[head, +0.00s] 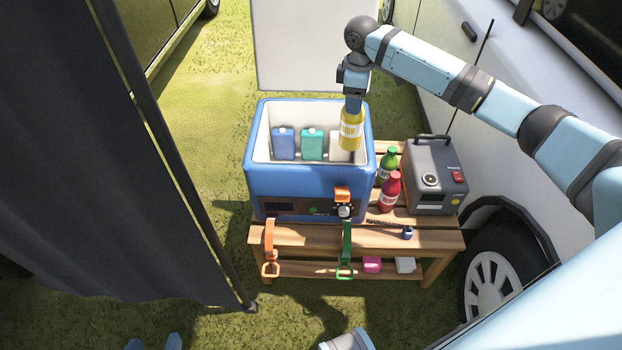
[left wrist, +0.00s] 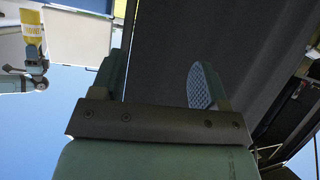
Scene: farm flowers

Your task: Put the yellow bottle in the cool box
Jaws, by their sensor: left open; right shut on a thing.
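The yellow bottle (head: 350,136) hangs upright, held from above by my right gripper (head: 352,112), which is shut on it. It is over the right part of the open blue cool box (head: 290,184); I cannot tell whether its lower end is below the rim. It also shows at the upper left of the left wrist view (left wrist: 32,24). My left gripper (left wrist: 155,75) is open and empty, its two fingers apart in the left wrist view, away from the bottle. Only small tips at the bottom left of the head view seem to belong to it.
The box holds a blue container (head: 284,144), a teal one (head: 312,144) and a white one (head: 336,148). Green (head: 388,164) and red (head: 390,192) bottles and a grey device (head: 434,178) stand right of it on the wooden bench (head: 392,240). A dark curtain (head: 90,150) fills the left.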

